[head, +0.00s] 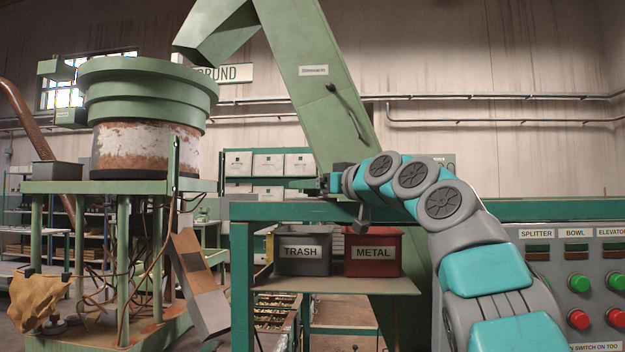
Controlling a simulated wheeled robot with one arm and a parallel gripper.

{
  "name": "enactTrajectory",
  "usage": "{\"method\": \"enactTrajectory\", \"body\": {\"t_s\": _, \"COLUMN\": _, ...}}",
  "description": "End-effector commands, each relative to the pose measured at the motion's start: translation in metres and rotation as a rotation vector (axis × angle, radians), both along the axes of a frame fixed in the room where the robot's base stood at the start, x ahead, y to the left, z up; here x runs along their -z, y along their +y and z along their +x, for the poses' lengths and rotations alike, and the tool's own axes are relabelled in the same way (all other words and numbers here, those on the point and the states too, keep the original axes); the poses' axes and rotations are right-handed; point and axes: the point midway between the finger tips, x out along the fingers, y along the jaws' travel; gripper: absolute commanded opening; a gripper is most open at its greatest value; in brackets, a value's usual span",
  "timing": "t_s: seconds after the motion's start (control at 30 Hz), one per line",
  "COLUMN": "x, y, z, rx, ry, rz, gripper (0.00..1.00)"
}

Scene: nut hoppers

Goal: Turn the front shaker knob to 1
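I cannot make out a shaker knob or its dial numbers in this view. A grey control panel (547,264) at the right edge carries labels reading SPLITTER, BOWL and ELEVATOR. It has green buttons (579,284) above red buttons (578,320); my arm hides its left part and the frame cuts off its right. My gripper (322,183) is a small dark shape at the far end of my teal and grey arm, near the green frame's top beam. It is far left of the panel, and its fingers are too small to tell open from shut.
A green-topped bowl machine (150,95) stands on a green stand at left. A grey TRASH bin (304,252) and a red METAL bin (373,252) sit on a shelf under the green beam (290,211). A green elevator chute (315,90) rises behind.

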Motion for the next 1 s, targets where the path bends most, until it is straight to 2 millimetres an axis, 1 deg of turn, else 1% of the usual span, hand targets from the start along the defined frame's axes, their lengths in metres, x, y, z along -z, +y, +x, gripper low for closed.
{"method": "enactTrajectory", "body": {"t_s": 0.2, "x": 0.0000, "y": 0.0001, "z": -0.0001, "rx": 0.000, "ry": -0.001, "rz": 0.001, "gripper": 0.77}}
{"method": "enactTrajectory", "body": {"t_s": 0.87, "x": -0.0006, "y": -0.0001, "z": -0.0005, "rx": 0.000, "ry": -0.002, "rz": 0.001, "gripper": 0.03}}
{"method": "enactTrajectory", "body": {"t_s": 0.9, "x": -0.0006, "y": -0.0001, "z": -0.0005, "rx": 0.001, "ry": -0.002, "rz": 0.001, "gripper": 0.00}}
{"method": "enactTrajectory", "body": {"t_s": 1.0, "x": -0.0006, "y": -0.0001, "z": -0.0004, "rx": 0.001, "ry": -0.002, "rz": 0.001, "gripper": 0.00}}
